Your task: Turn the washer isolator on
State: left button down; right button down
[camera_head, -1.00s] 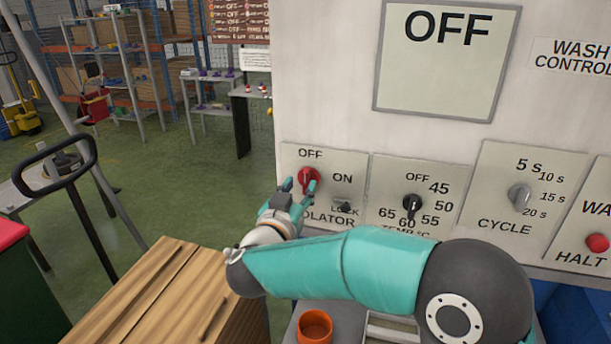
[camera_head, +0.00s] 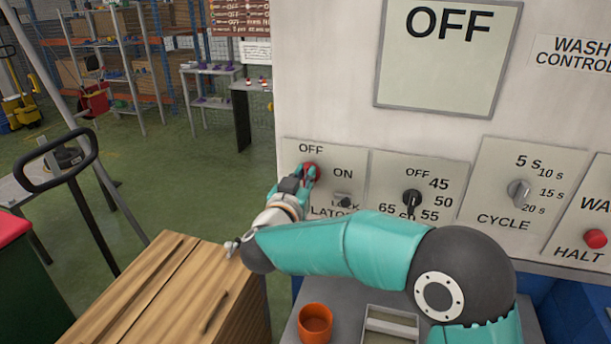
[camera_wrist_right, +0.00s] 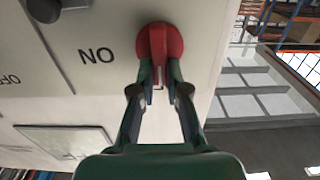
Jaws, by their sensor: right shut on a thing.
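The red isolator knob (camera_head: 309,170) sits on the left plate of the white washer panel, between the printed OFF and ON. My right gripper (camera_head: 305,180) is at the knob and partly covers it in the head view. In the right wrist view the red knob (camera_wrist_right: 159,45) stands between the two fingers of my right gripper (camera_wrist_right: 161,88), which are shut on its grip bar. A small lock lever (camera_head: 343,201) is below ON. The large display (camera_head: 445,75) reads OFF. My left gripper is not in view.
To the right are the black temperature knob (camera_head: 412,199), the grey cycle knob (camera_head: 518,193) and the red halt button (camera_head: 596,239). Below my right arm are an orange cup (camera_head: 315,323) and a tray (camera_head: 391,322). A wooden-topped cabinet (camera_head: 165,290) stands at the lower left.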

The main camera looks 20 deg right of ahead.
jog(key=m+b, duration=0.5)
jog(key=d+f+m+b, duration=0.1)
jog(key=m+b, duration=0.4)
jog(key=s+f+m+b, duration=0.1)
jog(key=m+b, duration=0.5)
jog(key=shift+d, duration=0.3)
jog(key=shift+f+m+b, duration=0.1)
jog(key=shift+m+b, duration=0.55)
jog(key=shift+m, duration=0.35)
jog(key=c, duration=1.2)
grip_release()
